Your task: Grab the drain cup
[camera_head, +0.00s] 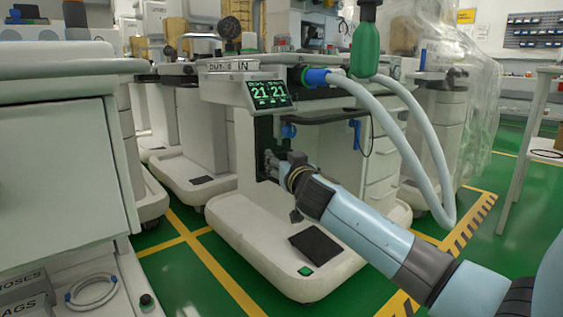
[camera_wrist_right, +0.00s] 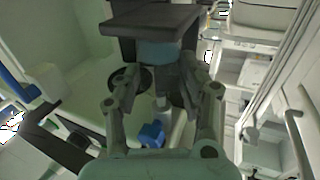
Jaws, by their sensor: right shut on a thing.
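My right gripper (camera_head: 268,163) reaches in from the right to the front of the anaesthesia cart, below its display. In the right wrist view the gripper (camera_wrist_right: 160,85) has its two fingers closed on either side of a pale blue, cup-like body (camera_wrist_right: 157,54), which I take as the drain cup. A dark block (camera_wrist_right: 150,20) sits directly against this cup. Much of the cup is hidden by the fingers, and in the head view I cannot make it out behind the gripper. My left gripper is not in view.
The cart's display (camera_head: 268,93) is above the gripper. Pale hoses (camera_head: 395,125) loop down to the right, near my right arm. A green bag (camera_head: 365,50) hangs above. The cart's base (camera_head: 275,240) juts out below. A grey cabinet (camera_head: 60,180) stands at left.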

